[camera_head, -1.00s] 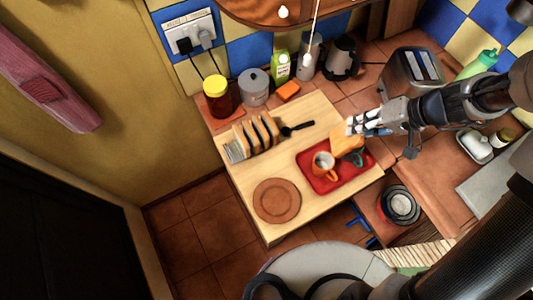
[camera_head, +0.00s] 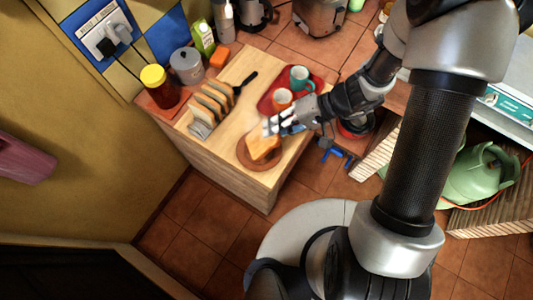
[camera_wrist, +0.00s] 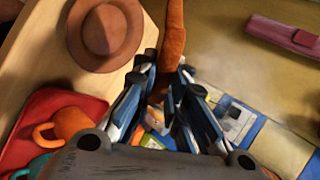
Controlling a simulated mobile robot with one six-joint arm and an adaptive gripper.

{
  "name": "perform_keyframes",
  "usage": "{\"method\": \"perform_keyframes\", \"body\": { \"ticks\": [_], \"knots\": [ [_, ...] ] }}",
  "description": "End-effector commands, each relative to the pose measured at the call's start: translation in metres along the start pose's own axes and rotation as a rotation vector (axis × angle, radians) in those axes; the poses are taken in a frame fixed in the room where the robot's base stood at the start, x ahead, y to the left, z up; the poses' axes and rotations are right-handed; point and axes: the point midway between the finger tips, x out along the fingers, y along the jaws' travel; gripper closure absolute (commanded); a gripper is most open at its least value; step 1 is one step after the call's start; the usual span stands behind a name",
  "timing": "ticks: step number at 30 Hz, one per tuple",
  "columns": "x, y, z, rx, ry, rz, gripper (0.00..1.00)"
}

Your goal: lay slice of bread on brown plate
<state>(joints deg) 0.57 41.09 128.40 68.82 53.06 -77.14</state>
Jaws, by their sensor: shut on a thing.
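The slice of bread (camera_head: 263,147) is held between the fingertips of my gripper (camera_head: 272,128). In the head view it overlaps the brown plate (camera_head: 255,165), hiding much of it; only the plate's rim shows around it. In the wrist view the slice (camera_wrist: 171,45) stands edge-on between the two fingers (camera_wrist: 167,68). There the brown plate (camera_wrist: 104,31) shows whole and bare, to the left of the slice, so the slice is above the counter. I cannot tell its exact height.
A red tray (camera_head: 266,101) with an orange cup (camera_head: 282,98) and a turquoise cup (camera_head: 301,80) lies behind the plate. A rack with several bread slices (camera_head: 212,104) stands at the left. A red jar with yellow lid (camera_head: 160,88) stands at the back left corner.

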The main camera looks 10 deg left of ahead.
Motion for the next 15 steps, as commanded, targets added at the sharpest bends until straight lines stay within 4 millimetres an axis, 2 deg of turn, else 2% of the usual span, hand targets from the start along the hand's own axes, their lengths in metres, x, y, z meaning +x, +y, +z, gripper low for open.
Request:
{"method": "perform_keyframes", "body": {
  "ticks": [1, 9, 15],
  "knots": [
    [0.008, 0.009, 0.000, 0.002, -0.001, -0.001, 1.00],
    [0.033, 0.039, 0.000, -0.001, 0.000, 0.001, 1.00],
    [0.042, 0.050, 0.000, -0.002, 0.000, 0.001, 1.00]
  ]
}}
